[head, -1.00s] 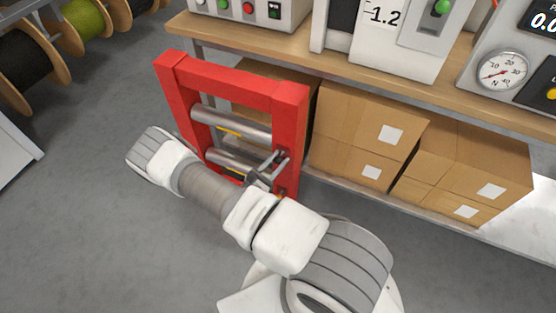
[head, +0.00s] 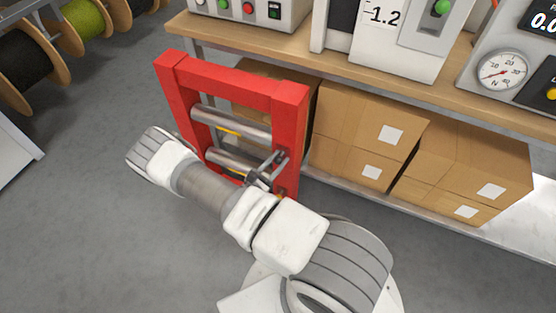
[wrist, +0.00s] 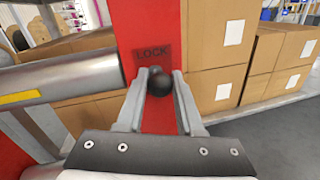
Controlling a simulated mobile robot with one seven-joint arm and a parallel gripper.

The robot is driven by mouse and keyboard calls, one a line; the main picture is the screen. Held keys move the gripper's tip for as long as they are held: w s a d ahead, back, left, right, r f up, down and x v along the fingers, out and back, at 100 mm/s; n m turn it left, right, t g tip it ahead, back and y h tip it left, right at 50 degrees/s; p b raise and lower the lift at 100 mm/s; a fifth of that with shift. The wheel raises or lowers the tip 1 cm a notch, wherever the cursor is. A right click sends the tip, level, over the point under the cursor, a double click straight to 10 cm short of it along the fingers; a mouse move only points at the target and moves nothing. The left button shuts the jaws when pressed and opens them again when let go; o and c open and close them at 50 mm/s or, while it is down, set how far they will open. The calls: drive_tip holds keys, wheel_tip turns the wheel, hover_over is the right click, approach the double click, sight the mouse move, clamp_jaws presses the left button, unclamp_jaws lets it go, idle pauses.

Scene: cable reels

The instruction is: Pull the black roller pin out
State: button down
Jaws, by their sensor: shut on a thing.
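The black roller pin (wrist: 160,83) shows as a round black knob on the red upright of the frame, just below the word LOCK in the wrist view. My gripper (wrist: 160,80) has one finger on each side of the knob and is shut on it. In the head view my gripper (head: 268,170) is at the right upright of the red frame (head: 292,115). The knob is hidden or too small to make out there. The pin's shaft is not visible, so I cannot tell how deep it sits.
Steel rollers (head: 232,123) with yellow marks cross the red frame. Cardboard boxes (head: 365,125) stand on the low shelf to the right, under the wooden bench (head: 400,75) with its instruments. Cable reels (head: 30,65) stand at the upper left. The grey floor at left is clear.

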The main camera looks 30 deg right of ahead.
idle(0.3)
drive_tip(key=shift+s+v, duration=0.3)
drive_tip(key=shift+v, duration=1.4)
drive_tip(key=c, duration=0.8)
unclamp_jaws()
drive_tip(key=shift+d, duration=0.1)
drive_tip(key=shift+c, duration=0.2)
drive_tip(key=p+v, duration=0.1)
drive_tip(key=v, duration=1.6)
drive_tip(key=shift+a+p, duration=0.2)
drive_tip(key=shift+p, duration=0.2)
